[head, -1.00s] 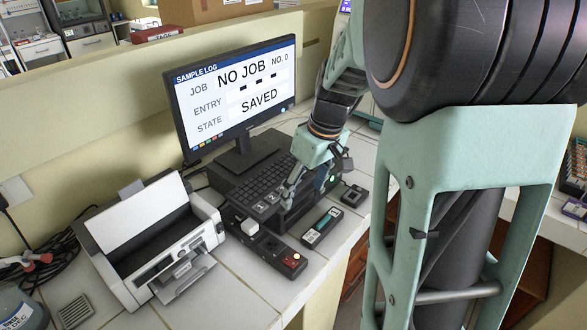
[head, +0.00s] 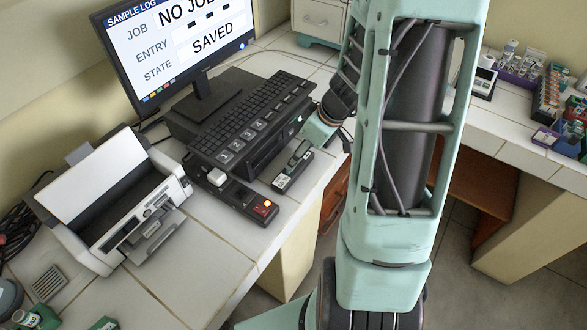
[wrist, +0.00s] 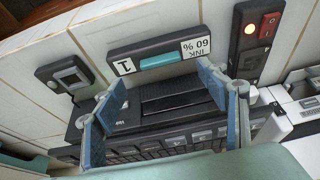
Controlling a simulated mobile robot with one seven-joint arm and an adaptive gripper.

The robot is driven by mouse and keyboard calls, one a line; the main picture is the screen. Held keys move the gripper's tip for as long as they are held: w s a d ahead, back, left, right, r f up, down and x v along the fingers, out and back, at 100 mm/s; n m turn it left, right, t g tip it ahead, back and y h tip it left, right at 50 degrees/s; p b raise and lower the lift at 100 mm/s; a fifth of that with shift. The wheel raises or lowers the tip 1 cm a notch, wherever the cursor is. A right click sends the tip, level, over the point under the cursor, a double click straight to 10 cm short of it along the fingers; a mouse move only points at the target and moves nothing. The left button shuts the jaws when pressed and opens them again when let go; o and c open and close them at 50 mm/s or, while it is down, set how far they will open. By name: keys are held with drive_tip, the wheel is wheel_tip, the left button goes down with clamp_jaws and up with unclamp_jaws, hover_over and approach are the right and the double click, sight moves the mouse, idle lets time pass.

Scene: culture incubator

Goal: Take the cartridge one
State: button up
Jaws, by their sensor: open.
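The cartridge (wrist: 158,60) is a dark bar with a teal window, a "1" label and an "INK 60 %" label, upside down in the wrist view. It lies on the white tiled counter, and in the head view the cartridge (head: 292,170) is just right of the keyboard unit. My gripper (wrist: 166,82) is open and empty, its two blue fingers spread toward the cartridge without visibly holding it. In the head view my gripper (head: 301,153) is small and partly hidden behind my arm.
The keyboard (head: 255,118) sits on a black unit beside the cartridge. A black switch box (head: 245,198) with a red switch and lit lamp lies to the left. A printer (head: 115,205) and the monitor (head: 180,45) stand farther left and behind. The counter edge is close.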

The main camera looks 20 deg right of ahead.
sight(281, 185)
drive_tip(key=shift+p+x, duration=0.35)
drive_tip(key=shift+x, duration=2.55)
drive_tip(key=shift+r, duration=0.1)
drive_tip(key=c, duration=1.5)
